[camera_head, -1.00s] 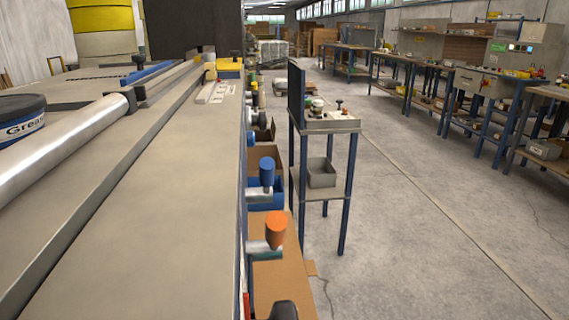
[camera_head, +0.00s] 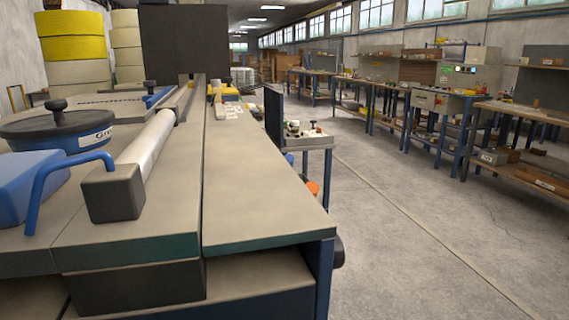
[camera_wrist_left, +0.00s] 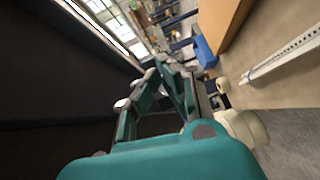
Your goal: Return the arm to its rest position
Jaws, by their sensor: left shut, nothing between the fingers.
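My left gripper (camera_wrist_left: 172,75) shows in the left wrist view as teal, with its grey fingertips brought together and nothing between them. It is beside a tan surface on the right of that view and a large dark panel (camera_wrist_left: 50,90) on the left. It is clear of anything it could hold. Neither arm shows in the head view, and my right gripper is not seen.
A long laminating bench (camera_head: 262,205) fills the left and middle, with a metal roller (camera_head: 148,148), a blue crank handle (camera_head: 60,165) and a grease tin (camera_head: 58,130). A small cart (camera_head: 308,142) stands beside it. Open floor (camera_head: 400,250) lies to the right.

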